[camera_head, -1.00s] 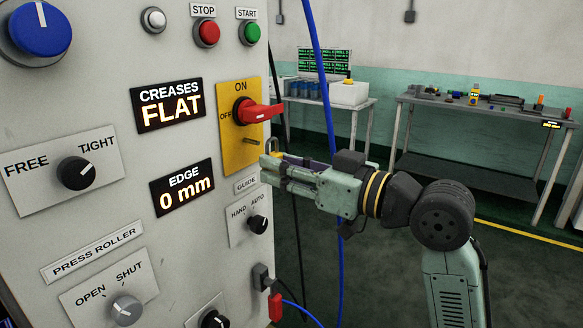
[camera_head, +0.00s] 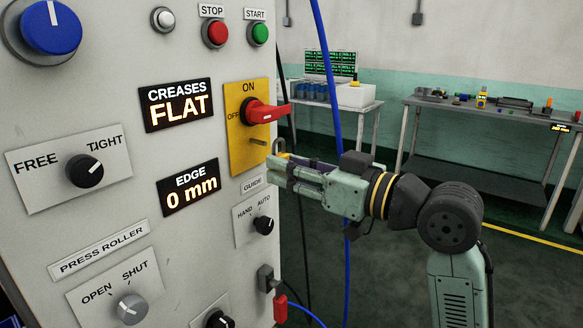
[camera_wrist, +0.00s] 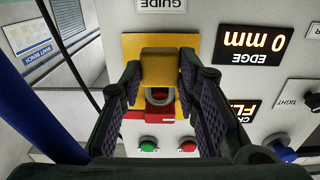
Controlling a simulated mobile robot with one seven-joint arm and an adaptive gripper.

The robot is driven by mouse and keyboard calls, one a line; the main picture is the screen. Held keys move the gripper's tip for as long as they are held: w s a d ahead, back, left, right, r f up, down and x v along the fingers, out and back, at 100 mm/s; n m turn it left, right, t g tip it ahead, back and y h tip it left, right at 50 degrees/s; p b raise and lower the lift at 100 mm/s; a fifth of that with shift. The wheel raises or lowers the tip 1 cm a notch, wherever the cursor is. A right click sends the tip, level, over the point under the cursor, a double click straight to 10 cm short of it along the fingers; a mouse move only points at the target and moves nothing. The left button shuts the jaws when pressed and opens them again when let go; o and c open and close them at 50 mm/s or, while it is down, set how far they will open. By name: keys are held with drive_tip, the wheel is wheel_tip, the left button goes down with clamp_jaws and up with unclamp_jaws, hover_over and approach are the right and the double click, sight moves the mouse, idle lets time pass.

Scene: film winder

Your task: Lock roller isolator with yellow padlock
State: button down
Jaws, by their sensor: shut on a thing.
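The roller isolator is a yellow plate (camera_head: 237,153) with a red handle (camera_head: 268,112) lying level, its grip to the right. The plate reads ON at the top and OFF at the left. My gripper (camera_head: 277,158) is by the plate's lower right corner. In the wrist view, which is upside down, my gripper (camera_wrist: 160,80) is shut on the yellow padlock (camera_wrist: 160,66). The padlock body hides part of the plate and the peg there. Whether its shackle touches the peg cannot be told.
The grey panel carries a guide knob (camera_head: 263,225) below the isolator and green (camera_head: 259,33) and red (camera_head: 215,33) buttons above. A blue cable (camera_head: 329,80) hangs just behind my gripper. A bench (camera_head: 480,108) with small items stands at the back right.

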drive_tip(key=shift+w+a, duration=0.15)
drive_tip(key=shift+x, duration=1.3)
drive_tip(key=shift+f, duration=0.15)
drive_tip(key=shift+a, duration=0.1)
idle(0.5)
drive_tip(key=shift+x, duration=0.75)
drive_tip(key=shift+f, duration=0.15)
idle(0.4)
